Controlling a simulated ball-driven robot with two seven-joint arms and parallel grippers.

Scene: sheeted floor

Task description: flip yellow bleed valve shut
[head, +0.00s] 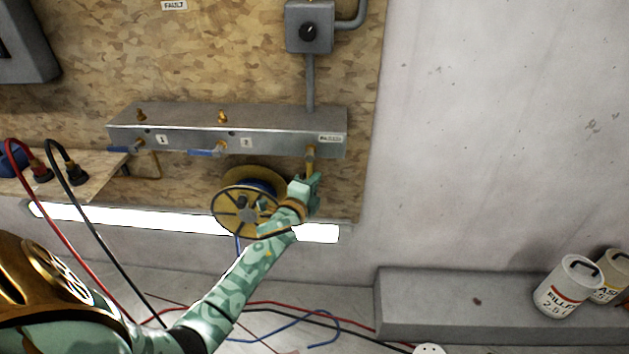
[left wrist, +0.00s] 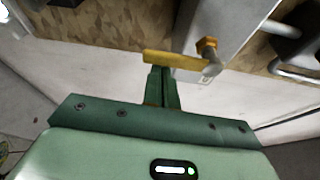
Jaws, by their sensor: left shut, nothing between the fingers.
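The yellow bleed valve lever (head: 311,155) is at the right end of the metal manifold (head: 275,139), under a small label. In the head view it points down. In the left wrist view the yellow lever (left wrist: 172,60) runs left from its brass fitting and lies across the fingertips. My left gripper (head: 312,177) is shut and empty just below the lever. Its closed fingers (left wrist: 161,72) show in the wrist view with their tips at the lever; whether they touch it I cannot tell. My right gripper is not in view.
Two blue-handled valves (head: 205,153) (head: 121,149) sit on the manifold to the left. A yellow cable reel (head: 222,208) hangs behind my forearm. A grey switch box (head: 309,28) is above. Cables lie on the floor; cans (head: 566,290) stand on a ledge (head: 450,300) at right.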

